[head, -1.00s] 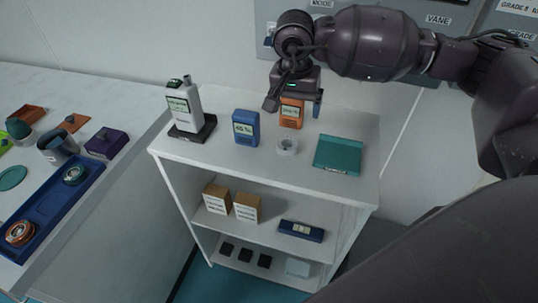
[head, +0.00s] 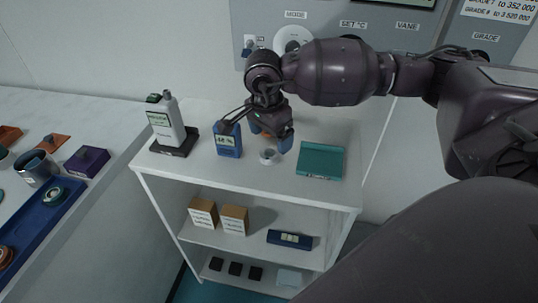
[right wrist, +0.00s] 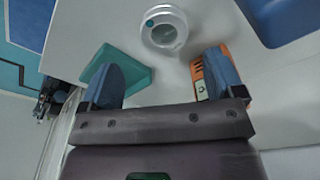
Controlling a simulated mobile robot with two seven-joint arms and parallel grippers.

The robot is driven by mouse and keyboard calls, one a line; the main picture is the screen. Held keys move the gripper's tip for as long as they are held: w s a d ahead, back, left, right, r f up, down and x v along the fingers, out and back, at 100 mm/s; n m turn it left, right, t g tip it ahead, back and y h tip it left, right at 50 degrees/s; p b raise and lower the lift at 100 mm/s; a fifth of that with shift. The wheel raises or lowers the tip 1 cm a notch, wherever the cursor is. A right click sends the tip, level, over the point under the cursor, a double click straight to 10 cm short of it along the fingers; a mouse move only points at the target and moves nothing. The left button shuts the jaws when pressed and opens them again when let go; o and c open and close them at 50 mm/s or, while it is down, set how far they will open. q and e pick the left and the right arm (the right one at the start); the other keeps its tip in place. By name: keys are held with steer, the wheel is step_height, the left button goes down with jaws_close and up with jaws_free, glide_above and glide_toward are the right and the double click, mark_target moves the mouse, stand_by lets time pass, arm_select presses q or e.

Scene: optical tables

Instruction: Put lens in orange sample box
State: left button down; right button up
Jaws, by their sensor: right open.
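A round white ring-shaped piece (head: 268,156) lies on the white shelf unit's top; it also shows in the right wrist view (right wrist: 163,30). On the left bench, a blue tray (head: 35,222) holds a teal-rimmed round piece (head: 52,196) and a copper-rimmed round piece (head: 5,257), partly cut off. I cannot tell which is the lens. Orange items (head: 8,135) (head: 52,143) lie behind the tray; I cannot tell which is the sample box. My right gripper (head: 256,137) is open and empty above the shelf top, beside the white ring; its fingers show in the right wrist view (right wrist: 170,72).
A purple box (head: 87,162) sits on the bench. A wall panel (head: 400,35) stands behind.

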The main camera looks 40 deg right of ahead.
steer(key=shift+w+f, duration=0.15)
steer(key=shift+f, duration=1.3)
steer(key=shift+w+f, duration=0.15)
steer(key=shift+f, duration=1.25)
steer(key=c, duration=1.1)
steer(key=shift+r, duration=0.1)
step_height(320, 180, up, 20)
steer(key=shift+p, duration=0.55)
steer(key=n, duration=0.8)
glide_toward(269, 152)
steer(key=a+r, duration=0.2)
steer(key=a, duration=0.2)
steer(key=s+a+f+n, duration=0.1)
steer(key=f+n, duration=0.1)
steer(key=s+a+f+n+y, duration=0.1)
steer(key=a+f+n, duration=0.1)
steer(key=n, duration=0.1)
steer(key=s+a+f+n+t, duration=0.1)
steer(key=a+f+n, duration=0.1)
steer(key=shift+a+f+n, duration=0.25)
steer(key=shift+f+n, duration=0.15)
steer(key=shift+s+a+f+n, duration=0.1)
steer(key=shift+a+f+n, duration=0.2)
steer(key=shift+n, duration=0.1)
